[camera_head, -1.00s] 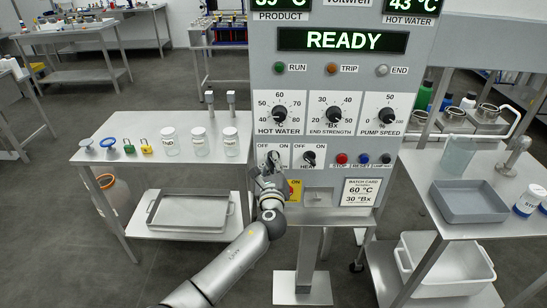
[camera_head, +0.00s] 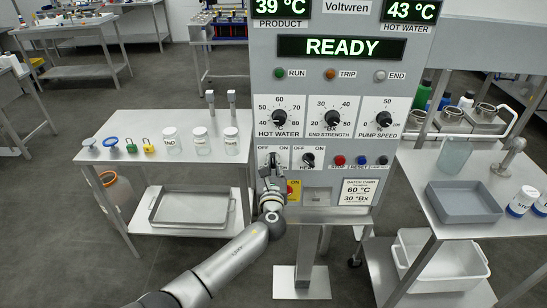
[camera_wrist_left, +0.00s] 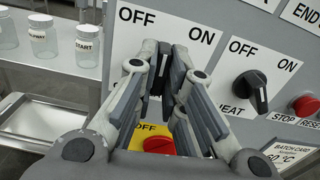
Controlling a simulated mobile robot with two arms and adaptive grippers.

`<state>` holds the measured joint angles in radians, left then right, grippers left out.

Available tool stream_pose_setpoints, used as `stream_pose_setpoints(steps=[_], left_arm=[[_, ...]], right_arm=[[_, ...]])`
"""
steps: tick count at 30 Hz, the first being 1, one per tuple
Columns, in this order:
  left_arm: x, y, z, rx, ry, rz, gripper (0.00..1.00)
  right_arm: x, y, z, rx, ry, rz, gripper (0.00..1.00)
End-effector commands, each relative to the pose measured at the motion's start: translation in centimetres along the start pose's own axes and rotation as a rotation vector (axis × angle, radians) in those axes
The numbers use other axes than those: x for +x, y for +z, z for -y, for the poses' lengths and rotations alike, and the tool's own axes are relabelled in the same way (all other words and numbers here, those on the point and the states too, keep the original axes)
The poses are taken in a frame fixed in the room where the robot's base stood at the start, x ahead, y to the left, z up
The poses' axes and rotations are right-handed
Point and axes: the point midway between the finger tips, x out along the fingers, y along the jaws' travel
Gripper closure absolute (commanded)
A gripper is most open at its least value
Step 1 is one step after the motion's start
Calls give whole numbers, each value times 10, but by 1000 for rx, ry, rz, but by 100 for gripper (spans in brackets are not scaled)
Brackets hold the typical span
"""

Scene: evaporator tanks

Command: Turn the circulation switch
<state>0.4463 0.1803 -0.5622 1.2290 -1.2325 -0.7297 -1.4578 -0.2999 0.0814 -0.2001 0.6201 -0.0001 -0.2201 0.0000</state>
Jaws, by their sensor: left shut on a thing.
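The circulation switch is a black rotary knob (camera_wrist_left: 158,78) on a white plate marked OFF and ON. In the head view its plate (camera_head: 279,148) is at the lower left of the control panel. My left gripper (camera_head: 271,172) reaches it from below; in the left wrist view its two fingers (camera_wrist_left: 165,72) are closed on the knob's sides. The fingers hide most of the knob and its label, and I cannot tell exactly which way it points. My right gripper is not in view.
The similar HEAT switch (camera_head: 308,160) is close on the right, with the red STOP button (camera_head: 340,160) beyond it. A red-and-yellow switch (camera_wrist_left: 157,145) lies just below my fingers. Steel tables with jars (camera_head: 202,141) and a grey tray (camera_head: 464,201) flank the panel.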

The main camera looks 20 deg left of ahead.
Motion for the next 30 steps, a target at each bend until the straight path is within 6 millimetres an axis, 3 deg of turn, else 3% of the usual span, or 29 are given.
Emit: stream_pose_setpoints(steps=[7,13,23,30], left_arm=[[0,0,0,26,0,-2,100],[0,1,0,161,0,-3,100],[0,-1,0,187,0,-2,100],[0,1,0,335,0,-3,100]], right_arm=[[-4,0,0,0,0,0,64],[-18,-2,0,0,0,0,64],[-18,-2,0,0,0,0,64],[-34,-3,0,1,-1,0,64]])
